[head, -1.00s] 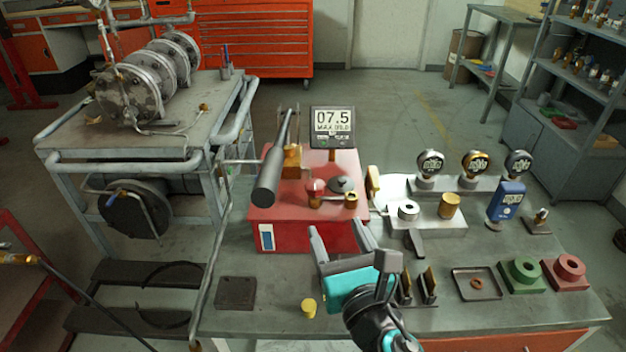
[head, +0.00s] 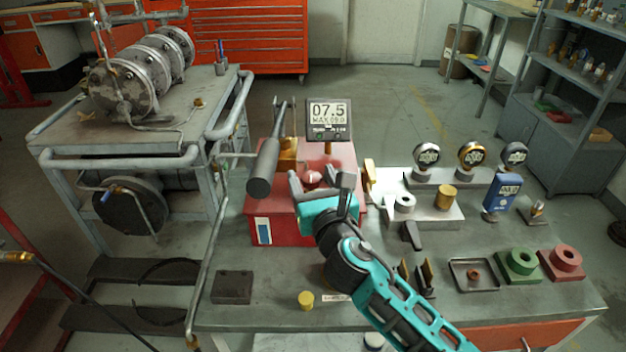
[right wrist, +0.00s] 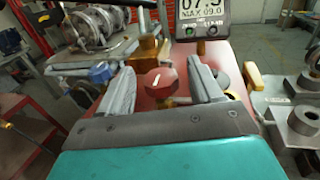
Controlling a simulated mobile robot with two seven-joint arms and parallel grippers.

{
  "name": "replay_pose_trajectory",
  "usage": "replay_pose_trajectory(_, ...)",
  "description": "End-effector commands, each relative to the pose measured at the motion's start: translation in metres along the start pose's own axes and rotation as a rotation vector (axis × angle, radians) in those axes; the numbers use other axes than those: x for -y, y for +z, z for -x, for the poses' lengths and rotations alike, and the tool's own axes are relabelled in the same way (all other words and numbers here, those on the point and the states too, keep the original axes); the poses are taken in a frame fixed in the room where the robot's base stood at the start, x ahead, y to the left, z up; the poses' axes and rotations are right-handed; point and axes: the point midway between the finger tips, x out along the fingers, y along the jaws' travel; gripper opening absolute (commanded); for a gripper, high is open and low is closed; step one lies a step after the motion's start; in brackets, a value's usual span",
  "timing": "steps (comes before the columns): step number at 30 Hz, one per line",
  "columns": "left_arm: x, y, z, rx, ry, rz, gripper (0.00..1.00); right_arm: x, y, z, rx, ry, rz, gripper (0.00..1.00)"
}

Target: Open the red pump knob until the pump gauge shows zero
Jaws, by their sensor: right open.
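The red pump knob (head: 312,178) sits on top of the red pump body (head: 272,228). The pump gauge (head: 329,114) stands behind the pump and reads 07.5, with MAX 09.0 below. My right gripper (head: 318,186) is open over the front of the pump, fingers pointing at the knob. In the right wrist view (right wrist: 160,90) neither finger clearly touches it. My left gripper is not in view.
The pump's black lever handle (head: 263,168) rises just left of my right gripper. A silver block (head: 430,207) with fittings stands to the right, with several small gauges behind it. A dark block (head: 232,287) and a yellow cap (head: 306,299) lie near the table's front.

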Motion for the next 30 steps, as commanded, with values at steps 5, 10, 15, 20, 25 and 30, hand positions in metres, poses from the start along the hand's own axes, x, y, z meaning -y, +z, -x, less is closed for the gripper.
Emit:
replay_pose_trajectory(5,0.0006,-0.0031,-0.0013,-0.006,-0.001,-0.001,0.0,-0.0002,0.0001,0.0003,0.0,0.0,-0.001,0.59)
replay_pose_trajectory(10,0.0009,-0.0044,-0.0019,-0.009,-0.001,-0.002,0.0,-0.0002,0.0001,0.0004,0.0,0.0,-0.001,0.43)
replay_pose_trajectory(15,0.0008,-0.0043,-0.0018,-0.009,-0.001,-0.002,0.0,-0.0002,0.0,0.0005,0.0,0.0,-0.001,0.26)
replay_pose_trajectory(20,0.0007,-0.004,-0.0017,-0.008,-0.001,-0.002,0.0,-0.0002,-0.0001,0.0006,0.0,0.0,-0.001,0.11)
replay_pose_trajectory(25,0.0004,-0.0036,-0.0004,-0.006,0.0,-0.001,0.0,0.0001,0.0003,0.0006,0.0,0.006,0.0,0.09)
replay_pose_trajectory(30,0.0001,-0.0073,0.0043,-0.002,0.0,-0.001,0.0,0.0012,0.0017,0.0006,-0.001,0.046,0.004,0.09)
